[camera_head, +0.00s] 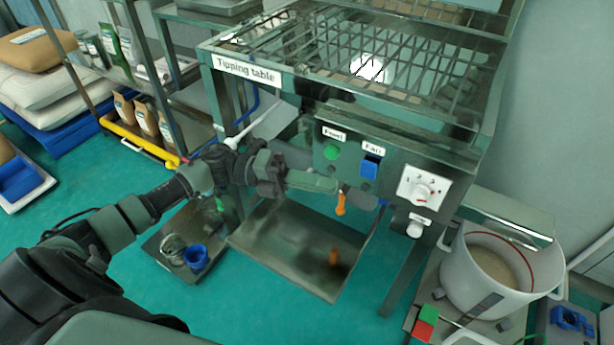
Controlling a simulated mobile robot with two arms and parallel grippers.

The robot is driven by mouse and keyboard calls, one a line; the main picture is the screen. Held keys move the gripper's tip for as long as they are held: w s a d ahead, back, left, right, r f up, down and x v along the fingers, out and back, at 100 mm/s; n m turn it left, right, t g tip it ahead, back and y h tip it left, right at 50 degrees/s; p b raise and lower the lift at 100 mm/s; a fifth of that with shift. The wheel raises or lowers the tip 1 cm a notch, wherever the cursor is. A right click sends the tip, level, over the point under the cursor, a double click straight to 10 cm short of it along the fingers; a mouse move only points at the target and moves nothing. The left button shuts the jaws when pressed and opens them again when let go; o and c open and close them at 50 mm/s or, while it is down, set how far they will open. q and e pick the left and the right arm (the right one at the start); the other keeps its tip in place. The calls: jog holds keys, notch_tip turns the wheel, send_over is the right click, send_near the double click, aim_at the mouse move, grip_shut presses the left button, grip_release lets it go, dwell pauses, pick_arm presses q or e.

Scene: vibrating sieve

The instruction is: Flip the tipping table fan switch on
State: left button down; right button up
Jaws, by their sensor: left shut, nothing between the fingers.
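The metal tipping table (455,143) stands in the middle, with a wire grid on top and a "Tipping table" label. Its front panel carries a blue fan switch (370,167) under a small label that seems to read "Fan". I cannot tell whether the switch is on or off. My left gripper (368,200) reaches in from the left, in front of the panel. It is shut and empty, with its tips just below the blue switch. I cannot tell whether they touch the panel. My right gripper is not in view.
A green power button (331,152) is left of the switch, and a white dial (424,187) is right of it. An orange handle (340,205) hangs below the panel. A white bucket (465,280) stands at right. A shelf rack (140,75) stands at left.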

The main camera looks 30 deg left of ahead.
aim_at(368, 170)
pick_arm(q)
jog(key=w+d+r, duration=0.1)
jog(key=w+d, duration=0.3)
jog(key=shift+w+d, duration=0.15)
jog(key=shift+w, duration=0.25)
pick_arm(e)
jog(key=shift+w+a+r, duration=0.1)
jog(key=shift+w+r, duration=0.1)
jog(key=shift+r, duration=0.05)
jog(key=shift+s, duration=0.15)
